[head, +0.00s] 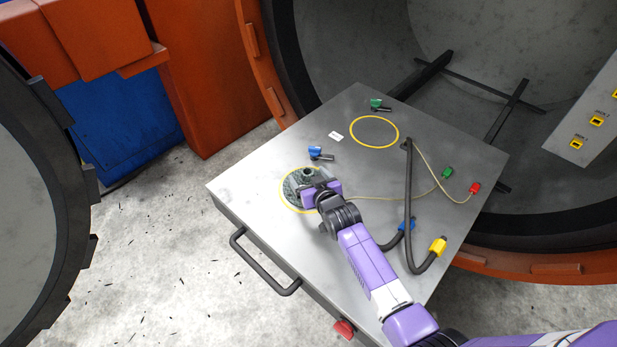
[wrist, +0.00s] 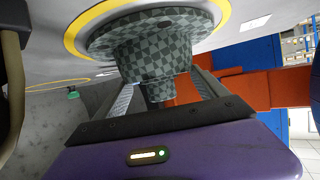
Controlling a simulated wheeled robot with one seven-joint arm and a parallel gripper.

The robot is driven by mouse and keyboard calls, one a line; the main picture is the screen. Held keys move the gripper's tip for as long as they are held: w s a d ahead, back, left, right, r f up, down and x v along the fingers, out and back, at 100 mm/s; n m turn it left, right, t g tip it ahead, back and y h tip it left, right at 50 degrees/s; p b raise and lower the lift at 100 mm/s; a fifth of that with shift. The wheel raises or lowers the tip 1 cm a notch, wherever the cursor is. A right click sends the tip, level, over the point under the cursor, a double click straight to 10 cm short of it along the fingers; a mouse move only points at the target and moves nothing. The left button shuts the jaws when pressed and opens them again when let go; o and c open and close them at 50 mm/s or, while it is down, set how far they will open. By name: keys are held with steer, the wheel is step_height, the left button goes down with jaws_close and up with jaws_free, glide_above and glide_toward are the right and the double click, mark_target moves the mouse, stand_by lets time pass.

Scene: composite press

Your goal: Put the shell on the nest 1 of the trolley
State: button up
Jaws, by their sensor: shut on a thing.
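The shell (head: 304,184) is a grey checkered round part with a wide flange and a narrower neck. In the head view it is inside the front-left yellow ring (head: 283,196) on the trolley top (head: 240,186). My gripper (head: 318,188) is shut on the shell from its right side. In the wrist view the shell (wrist: 150,45) is between my fingers (wrist: 160,95), its flange close to the trolley surface inside the yellow ring (wrist: 85,25). I cannot tell whether the flange touches the surface. My gripper hides part of the shell in the head view.
A second yellow ring (head: 375,131) farther back is empty. A blue clamp (head: 320,153) and a green clamp (head: 378,105) stand near the rings. Dark hoses (head: 409,200) and thin cables with coloured connectors lie at the right. The open press chamber (head: 370,60) is behind the trolley.

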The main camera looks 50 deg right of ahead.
steer(key=o, duration=1.5)
steer(key=shift+f, duration=0.1)
steer(key=shift+o, duration=0.2)
steer(key=shift+r, duration=0.2)
steer(key=s+a+r+n+t+y, duration=0.1)
steer(key=s+a+r, duration=0.1)
steer(key=s+a, duration=0.6)
steer(key=s+a+r, duration=0.2)
steer(key=s+a, duration=0.3)
steer(key=s, duration=0.6)
steer(key=s+a+r+n+y, duration=0.2)
steer(key=s+a+r, duration=0.4)
steer(key=s+r, duration=0.2)
steer(key=s+a+r+n+t+y, duration=0.1)
steer(key=s+a+r, duration=0.5)
steer(key=s, duration=0.7)
step_height(320, 180, up, 2)
steer(key=shift+r+n+t+y, duration=0.1)
steer(key=shift+n+t+y, duration=0.2)
steer(key=shift+n+y, duration=0.35)
